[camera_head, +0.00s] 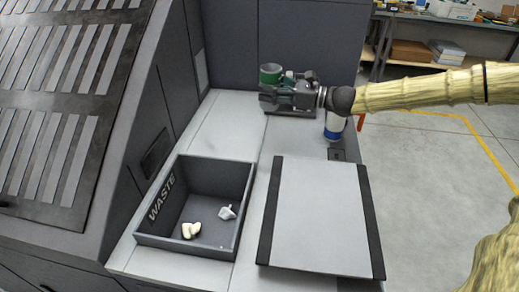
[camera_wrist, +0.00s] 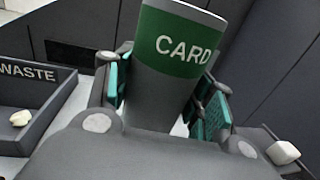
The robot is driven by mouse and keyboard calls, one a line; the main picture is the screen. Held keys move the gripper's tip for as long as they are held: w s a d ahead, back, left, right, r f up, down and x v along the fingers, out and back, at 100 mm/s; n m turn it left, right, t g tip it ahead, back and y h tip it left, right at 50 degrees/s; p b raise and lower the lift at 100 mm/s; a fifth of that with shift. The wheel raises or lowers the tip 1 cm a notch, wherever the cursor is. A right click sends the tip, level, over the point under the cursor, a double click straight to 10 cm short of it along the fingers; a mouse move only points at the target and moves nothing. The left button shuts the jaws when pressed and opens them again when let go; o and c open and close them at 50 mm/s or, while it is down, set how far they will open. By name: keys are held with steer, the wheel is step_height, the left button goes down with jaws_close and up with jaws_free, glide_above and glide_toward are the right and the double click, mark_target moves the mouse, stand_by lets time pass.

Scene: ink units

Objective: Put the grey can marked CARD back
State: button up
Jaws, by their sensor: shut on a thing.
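The grey can marked CARD (camera_wrist: 160,95) has a wide green band with white lettering. In the wrist view it stands between the teal pads of my gripper (camera_wrist: 168,100), which is shut on it, and it leans a little in the picture. In the head view the can's green part (camera_head: 270,73) shows at the far end of the bench, at the tip of my gripper (camera_head: 276,88). The can's lower end is hidden behind the gripper, so I cannot tell whether it touches anything below.
A dark bin marked WASTE (camera_head: 240,240) holds a few pale pieces. A grey panel with black edges (camera_head: 320,215) lies to its right. A blue and white can (camera_head: 334,126) stands under my arm, right of the gripper. Dark walls close off the back.

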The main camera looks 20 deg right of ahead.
steer(key=shift+s+a+f, duration=0.15)
steer(key=shift+a+f, duration=0.5)
steer(key=shift+f, duration=1.35)
steer(key=shift+s+a+f, duration=0.1)
steer(key=shift+a+f, duration=0.5)
steer(key=shift+f, duration=1.45)
steer(key=shift+s+a+f, duration=0.15)
steer(key=shift+a+f, duration=0.5)
steer(key=shift+f, duration=1.35)
steer(key=shift+f+b, duration=0.2)
steer(key=shift+b, duration=0.2)
steer(key=o, duration=1.1)
steer(key=shift+r, duration=0.1)
